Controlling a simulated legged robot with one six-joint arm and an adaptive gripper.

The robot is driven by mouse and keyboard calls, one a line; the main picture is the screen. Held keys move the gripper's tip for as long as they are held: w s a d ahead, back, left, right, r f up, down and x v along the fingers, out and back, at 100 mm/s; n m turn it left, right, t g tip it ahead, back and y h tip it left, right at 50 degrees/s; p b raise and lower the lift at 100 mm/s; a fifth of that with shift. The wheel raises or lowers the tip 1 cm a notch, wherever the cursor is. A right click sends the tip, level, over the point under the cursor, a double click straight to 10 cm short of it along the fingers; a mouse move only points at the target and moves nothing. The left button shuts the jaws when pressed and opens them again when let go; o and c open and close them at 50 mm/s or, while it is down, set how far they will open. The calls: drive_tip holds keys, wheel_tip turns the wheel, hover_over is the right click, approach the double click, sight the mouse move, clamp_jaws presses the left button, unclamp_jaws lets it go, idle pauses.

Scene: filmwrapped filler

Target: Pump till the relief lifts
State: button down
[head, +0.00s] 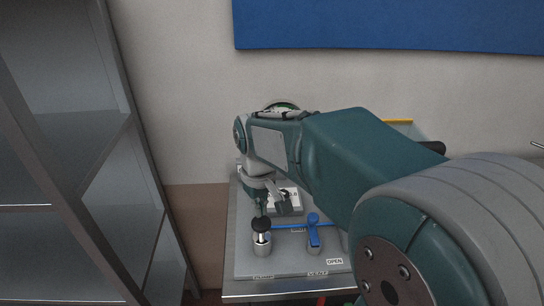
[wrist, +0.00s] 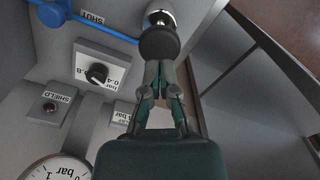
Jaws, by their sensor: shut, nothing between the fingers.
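The pump has a round black knob (head: 262,225) on a bright rod above a grey cylinder (head: 262,244), at the front left of the panel. In the wrist view the black knob (wrist: 160,43) lies just beyond my fingertips. My gripper (head: 263,209) is shut and empty above the knob; whether its tips touch the knob I cannot tell. In the wrist view my gripper (wrist: 160,66) points straight at the knob. A round gauge (wrist: 55,170) is cut off at the lower left of the wrist view; its needle is not clear.
A blue lever (head: 313,231) stands right of the pump, near an OPEN label (head: 334,262). A black selector knob (wrist: 97,73) with bar markings and a SHIELD lamp (wrist: 49,107) are on the panel. A metal shelf (head: 90,150) stands at left. My arm hides the panel's back right.

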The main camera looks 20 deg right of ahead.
sight(261, 221)
idle(0.4)
idle(1.4)
drive_tip(key=shift+f, duration=0.1)
idle(0.4)
idle(1.4)
idle(0.3)
drive_tip(key=shift+f, duration=2.5)
drive_tip(key=shift+r, duration=2.6)
